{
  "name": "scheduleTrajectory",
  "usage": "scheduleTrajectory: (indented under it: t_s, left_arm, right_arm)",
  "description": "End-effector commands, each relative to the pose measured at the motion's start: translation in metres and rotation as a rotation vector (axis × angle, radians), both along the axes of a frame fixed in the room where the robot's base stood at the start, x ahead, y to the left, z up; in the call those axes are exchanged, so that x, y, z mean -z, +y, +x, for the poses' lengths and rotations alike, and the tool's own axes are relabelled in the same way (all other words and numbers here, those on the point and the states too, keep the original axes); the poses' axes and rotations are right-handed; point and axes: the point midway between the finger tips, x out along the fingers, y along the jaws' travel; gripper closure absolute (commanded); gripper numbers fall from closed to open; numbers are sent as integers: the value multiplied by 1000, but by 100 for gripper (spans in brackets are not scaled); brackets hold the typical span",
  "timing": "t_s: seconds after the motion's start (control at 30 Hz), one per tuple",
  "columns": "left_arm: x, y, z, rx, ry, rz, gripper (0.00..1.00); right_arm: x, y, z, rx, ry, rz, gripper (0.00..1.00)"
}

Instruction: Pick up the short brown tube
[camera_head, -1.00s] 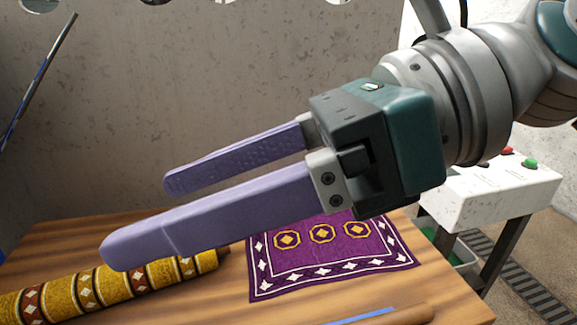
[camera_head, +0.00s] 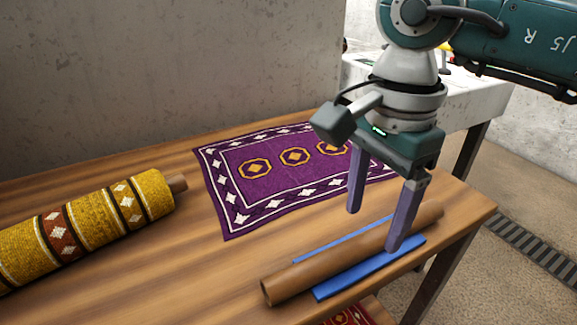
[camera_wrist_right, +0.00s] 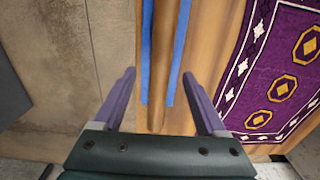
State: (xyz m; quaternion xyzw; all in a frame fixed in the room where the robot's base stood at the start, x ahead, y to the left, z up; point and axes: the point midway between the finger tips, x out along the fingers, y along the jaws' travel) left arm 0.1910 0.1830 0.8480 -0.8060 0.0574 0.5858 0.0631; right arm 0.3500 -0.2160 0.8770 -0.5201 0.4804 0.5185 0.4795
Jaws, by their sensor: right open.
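The short brown tube (camera_head: 320,271) lies on the wooden table near its front right edge, between two blue strips (camera_head: 372,268). In the right wrist view the tube (camera_wrist_right: 161,75) runs lengthwise between my fingers. My right gripper (camera_head: 374,231) is open and points down over the right half of the tube. One finger shows on the near side, in front of the tube, and the other toward the far side. I cannot tell how far the fingertips are above the table, or whether they touch the tube. My left gripper is not in view.
A purple patterned rug (camera_head: 262,180) lies flat behind the tube. A yellow patterned rug roll (camera_head: 88,225) lies on the left of the wooden table (camera_head: 215,270). A white machine (camera_head: 480,100) stands behind at the right. Bare table lies left of the tube.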

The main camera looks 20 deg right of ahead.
Motion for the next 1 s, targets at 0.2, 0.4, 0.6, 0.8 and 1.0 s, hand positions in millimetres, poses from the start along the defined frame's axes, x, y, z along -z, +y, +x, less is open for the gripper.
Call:
scheduleTrajectory:
  t_s: [0.2,0.4,0.6,0.8,1.0]
  left_arm:
    - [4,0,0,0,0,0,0]
    - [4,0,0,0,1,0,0]
    - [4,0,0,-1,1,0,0]
    - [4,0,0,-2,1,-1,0]
    - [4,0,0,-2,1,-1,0]
  right_arm:
    - [33,1,1,1,3,2,26]
    - [37,1,1,0,0,2,26]
    - [36,1,1,0,0,2,39]
    - [36,1,1,0,0,2,62]
    - [36,1,1,0,0,2,84]
